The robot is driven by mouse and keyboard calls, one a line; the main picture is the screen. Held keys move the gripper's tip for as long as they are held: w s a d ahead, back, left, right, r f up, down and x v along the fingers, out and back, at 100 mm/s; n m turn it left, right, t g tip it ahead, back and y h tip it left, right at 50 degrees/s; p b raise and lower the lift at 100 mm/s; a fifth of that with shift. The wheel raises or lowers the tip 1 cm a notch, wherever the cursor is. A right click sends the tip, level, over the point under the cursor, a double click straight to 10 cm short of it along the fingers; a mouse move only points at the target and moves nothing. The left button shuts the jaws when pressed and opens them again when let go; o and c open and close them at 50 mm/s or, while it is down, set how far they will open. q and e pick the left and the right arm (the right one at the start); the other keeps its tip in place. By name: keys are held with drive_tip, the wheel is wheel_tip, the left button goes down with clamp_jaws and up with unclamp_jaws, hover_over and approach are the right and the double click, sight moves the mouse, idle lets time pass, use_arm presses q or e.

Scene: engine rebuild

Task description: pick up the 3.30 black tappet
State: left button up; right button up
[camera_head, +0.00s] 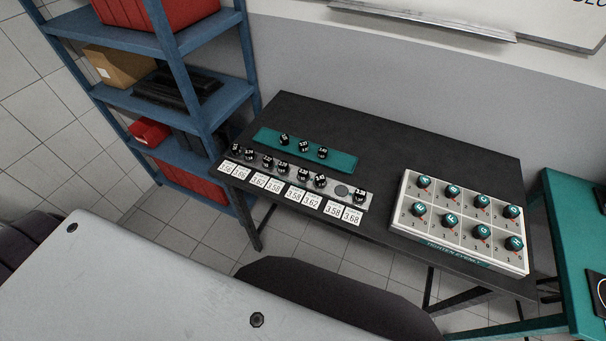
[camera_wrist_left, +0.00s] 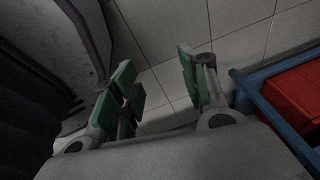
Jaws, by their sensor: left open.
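Three black tappets with white markings stand on the teal mat (camera_head: 262,137) on the dark table: a left one (camera_head: 284,139), a middle one (camera_head: 303,146) and a right one (camera_head: 322,153). Their markings are too small to read surely, so I cannot tell which is the 3.30 one. Several more black tappets, such as one at the right end (camera_head: 360,194), stand in a grey rail (camera_head: 332,187) in front of the mat. My left gripper (camera_wrist_left: 158,84) is open and empty, over the tiled floor in the left wrist view, away from the tappets. My right gripper is not in view.
White number cards (camera_head: 295,196) lie before the rail, which has one empty round spot (camera_head: 341,190). A white tray (camera_head: 464,242) with teal-topped knobs stands at right. A blue shelf (camera_head: 205,100) stands at left. The dark table (camera_head: 400,150) is clear at the back.

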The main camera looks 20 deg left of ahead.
use_arm(q)
drive_tip(key=s+d+f+g+h, duration=0.15)
drive_tip(key=s+d, duration=0.35)
drive_tip(key=d, duration=0.6)
drive_tip(key=w+d+f+b, duration=0.2)
drive_tip(key=w+b, duration=0.8)
drive_tip(key=w+d+f+b, duration=0.2)
drive_tip(key=w+f+b, duration=0.1)
drive_tip(key=w+b, duration=0.7)
drive_tip(key=shift+d+t+b, duration=0.2)
drive_tip(key=shift+t+b, duration=0.25)
drive_tip(key=shift+b, duration=0.25)
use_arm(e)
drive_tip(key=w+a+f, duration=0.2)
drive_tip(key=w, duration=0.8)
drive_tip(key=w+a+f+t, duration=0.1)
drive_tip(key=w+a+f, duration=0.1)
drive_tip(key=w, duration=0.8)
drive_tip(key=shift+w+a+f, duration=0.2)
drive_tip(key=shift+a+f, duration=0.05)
use_arm(q)
drive_tip(key=shift+w+r+b, duration=0.1)
drive_tip(key=shift+w+b, duration=0.2)
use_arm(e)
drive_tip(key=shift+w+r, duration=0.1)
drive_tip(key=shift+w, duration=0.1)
